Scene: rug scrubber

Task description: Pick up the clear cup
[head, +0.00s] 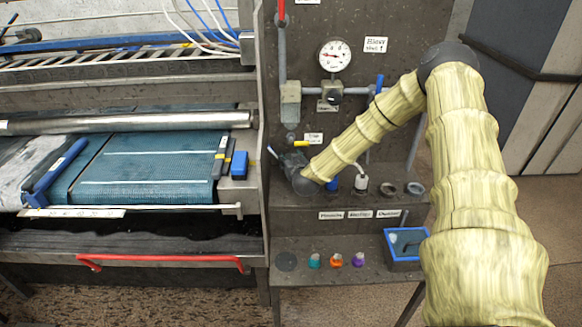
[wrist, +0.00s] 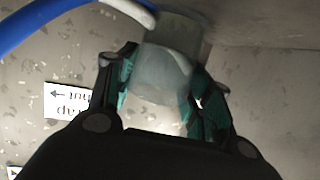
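The clear cup (wrist: 163,75) is pale and see-through in the wrist view, directly under a grey cylindrical fitting (wrist: 180,32). My gripper (wrist: 162,88) has its teal-padded fingers on both sides of the cup. The pads lie against its sides, and the cup fills the gap between them. I cannot tell whether the cup is apart from the fitting. In the head view my gripper (head: 290,160) is at the panel, just left of the small white label; the cup cannot be made out there.
A blue hose (wrist: 40,32) and a white tube (wrist: 130,10) pass close by in the wrist view. A yellow-handled valve (head: 301,143) and a gauge (head: 334,56) are above my gripper.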

